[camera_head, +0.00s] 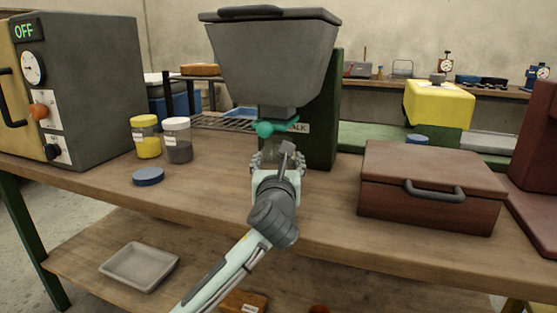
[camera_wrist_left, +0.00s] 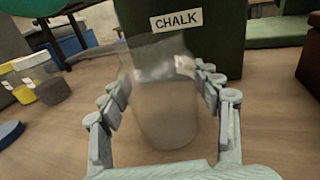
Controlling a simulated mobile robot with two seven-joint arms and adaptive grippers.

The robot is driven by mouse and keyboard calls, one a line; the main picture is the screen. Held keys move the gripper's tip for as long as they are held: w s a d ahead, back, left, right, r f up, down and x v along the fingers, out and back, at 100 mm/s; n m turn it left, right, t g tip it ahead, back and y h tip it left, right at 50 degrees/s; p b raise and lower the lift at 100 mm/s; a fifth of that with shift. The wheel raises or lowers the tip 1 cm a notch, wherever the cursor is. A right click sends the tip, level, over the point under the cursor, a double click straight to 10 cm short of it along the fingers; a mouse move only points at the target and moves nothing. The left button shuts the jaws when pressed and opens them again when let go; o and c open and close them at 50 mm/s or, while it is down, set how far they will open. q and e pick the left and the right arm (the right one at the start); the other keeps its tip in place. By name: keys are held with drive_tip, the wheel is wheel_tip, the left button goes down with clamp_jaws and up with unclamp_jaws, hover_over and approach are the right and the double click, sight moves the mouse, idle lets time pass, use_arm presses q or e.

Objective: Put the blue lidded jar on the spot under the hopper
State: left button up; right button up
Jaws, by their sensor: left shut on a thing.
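A clear jar (camera_wrist_left: 165,105) stands upright between the fingers of my left gripper (camera_wrist_left: 163,100), which is shut on it. No lid shows on the jar; its contents are unclear. A blue lid (camera_head: 148,176) lies on the table at the left, and it also shows in the left wrist view (camera_wrist_left: 9,133). The grey hopper (camera_head: 270,60) is on a green stand (camera_head: 322,150) labelled CHALK. My left gripper (camera_head: 277,160) is just below its teal spout handle (camera_head: 265,129). The spot under the hopper is hidden by my gripper and jar. My right gripper is not in view.
A grey oven-like box (camera_head: 95,90) stands further left. A brown box (camera_head: 428,180) with a handle is at right. The front table strip is mostly clear.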

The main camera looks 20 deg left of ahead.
sight(278, 167)
use_arm(q)
drive_tip(key=o, duration=1.5)
drive_tip(key=shift+r, duration=0.1)
drive_tip(key=shift+s+d, duration=0.15)
drive_tip(key=shift+s, duration=0.1)
drive_tip(key=v, duration=0.5)
drive_tip(key=shift+s, duration=0.1)
drive_tip(key=v, duration=0.5)
drive_tip(key=shift+s+r+p, duration=0.1)
drive_tip(key=shift+s+p, duration=0.2)
drive_tip(key=shift+p, duration=0.05)
drive_tip(key=shift+s+d, duration=0.15)
drive_tip(key=shift+s, duration=0.2)
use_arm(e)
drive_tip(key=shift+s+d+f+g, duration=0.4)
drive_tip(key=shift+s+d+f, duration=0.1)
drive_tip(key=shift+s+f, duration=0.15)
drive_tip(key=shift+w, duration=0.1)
